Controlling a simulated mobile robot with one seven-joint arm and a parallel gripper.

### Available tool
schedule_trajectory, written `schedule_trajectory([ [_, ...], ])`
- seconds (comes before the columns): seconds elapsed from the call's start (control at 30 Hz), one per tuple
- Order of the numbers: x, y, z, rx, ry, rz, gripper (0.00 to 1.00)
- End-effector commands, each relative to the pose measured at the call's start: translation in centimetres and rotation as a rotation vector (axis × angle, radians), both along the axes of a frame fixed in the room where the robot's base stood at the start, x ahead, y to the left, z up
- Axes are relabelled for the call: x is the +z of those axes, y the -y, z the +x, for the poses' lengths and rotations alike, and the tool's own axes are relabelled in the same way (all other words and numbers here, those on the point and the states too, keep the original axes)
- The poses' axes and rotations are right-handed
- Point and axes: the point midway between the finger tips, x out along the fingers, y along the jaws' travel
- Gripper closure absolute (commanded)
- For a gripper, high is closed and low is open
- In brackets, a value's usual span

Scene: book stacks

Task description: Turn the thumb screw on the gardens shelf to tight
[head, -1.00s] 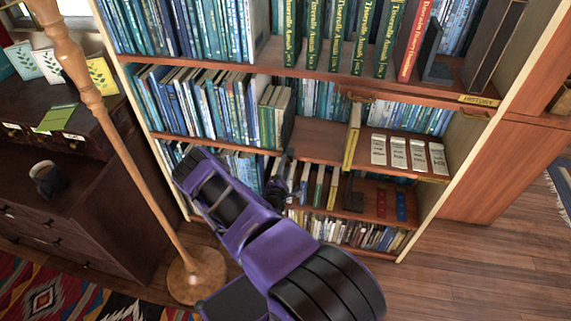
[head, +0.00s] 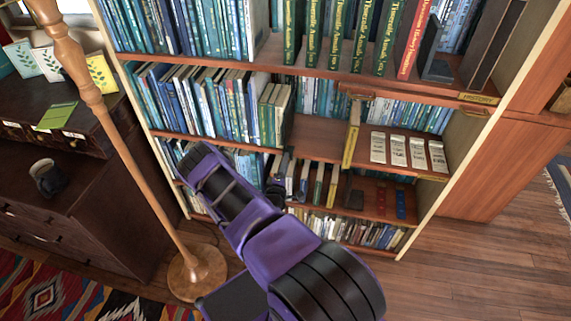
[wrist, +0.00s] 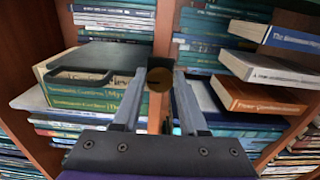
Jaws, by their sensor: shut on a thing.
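The thumb screw (wrist: 160,79) shows in the wrist view as a round, dark brass-brown knob in front of a shelf board's edge. My gripper (wrist: 159,104) is shut on it, with one grey finger on each side. The fingers and the board hide the screw's shank, and I cannot tell how tight it is. In the head view my purple arm reaches to the lower left shelves of the bookcase and hides the screw. No gardens label is readable there.
In the wrist view, green books (wrist: 100,98) with a dark bookend (wrist: 85,62) are left of the screw; an orange-brown book (wrist: 262,97) juts out at right. In the head view a wooden lamp pole (head: 135,165) stands left of my arm. Floor (head: 480,265) at right is clear.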

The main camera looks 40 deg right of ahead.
Motion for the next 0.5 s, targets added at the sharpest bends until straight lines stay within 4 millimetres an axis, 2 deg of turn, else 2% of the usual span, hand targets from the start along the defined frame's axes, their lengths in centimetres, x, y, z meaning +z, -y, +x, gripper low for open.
schedule_trajectory([
  [0.17,-0.06,-0.1,0.03,0.002,-0.001,0.002,1.0],
  [0.2,-0.06,-0.1,0.03,0.002,-0.002,0.001,0.56],
  [0.33,-0.05,-0.08,0.03,0.001,-0.001,0.0,0.33],
  [0.37,-0.04,-0.08,0.03,0.001,-0.001,0.0,0.3],
  [0.5,-0.02,-0.04,0.02,0.001,-0.001,0.0,0.3],
])
